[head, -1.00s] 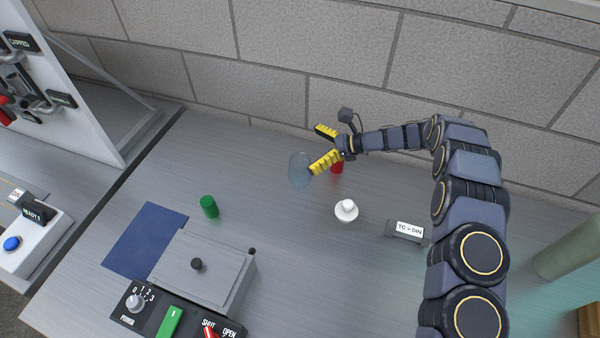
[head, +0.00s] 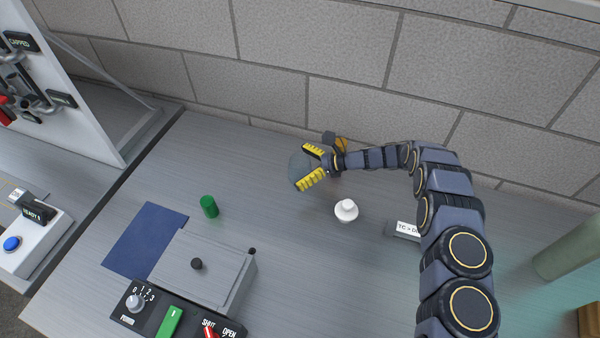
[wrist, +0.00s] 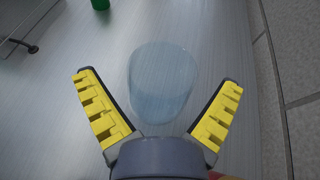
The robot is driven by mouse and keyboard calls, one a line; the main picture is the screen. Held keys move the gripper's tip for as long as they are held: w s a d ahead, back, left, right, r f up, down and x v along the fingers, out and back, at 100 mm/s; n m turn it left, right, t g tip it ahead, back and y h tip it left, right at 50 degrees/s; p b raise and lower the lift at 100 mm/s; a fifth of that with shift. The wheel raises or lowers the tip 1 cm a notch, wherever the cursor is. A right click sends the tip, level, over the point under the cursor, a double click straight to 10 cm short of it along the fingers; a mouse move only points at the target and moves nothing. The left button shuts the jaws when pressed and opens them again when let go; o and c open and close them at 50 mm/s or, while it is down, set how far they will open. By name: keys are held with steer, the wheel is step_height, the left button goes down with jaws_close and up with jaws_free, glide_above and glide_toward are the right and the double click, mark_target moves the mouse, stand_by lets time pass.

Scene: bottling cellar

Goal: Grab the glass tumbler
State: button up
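The clear, bluish glass tumbler (wrist: 160,85) stands on the grey bench. In the wrist view it is ahead of and between the two yellow-padded fingers of my gripper (wrist: 160,108), with a gap to each finger. In the head view my gripper (head: 304,168) is low over the bench near the wall, its fingers spread around the tumbler (head: 296,167), which they partly hide. My gripper is open. I cannot tell from the head view whether a finger touches the glass.
A white stoppered object (head: 346,210) stands right of my gripper. A green cylinder (head: 209,206) stands to the left, near a blue mat (head: 145,240) and a grey lidded box (head: 205,268). A stone-block wall (head: 300,60) runs behind. The bench between tumbler and box is clear.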

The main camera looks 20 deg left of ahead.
steer(key=c, duration=1)
steer(key=shift+o, duration=0.2)
steer(key=shift+r, duration=0.1)
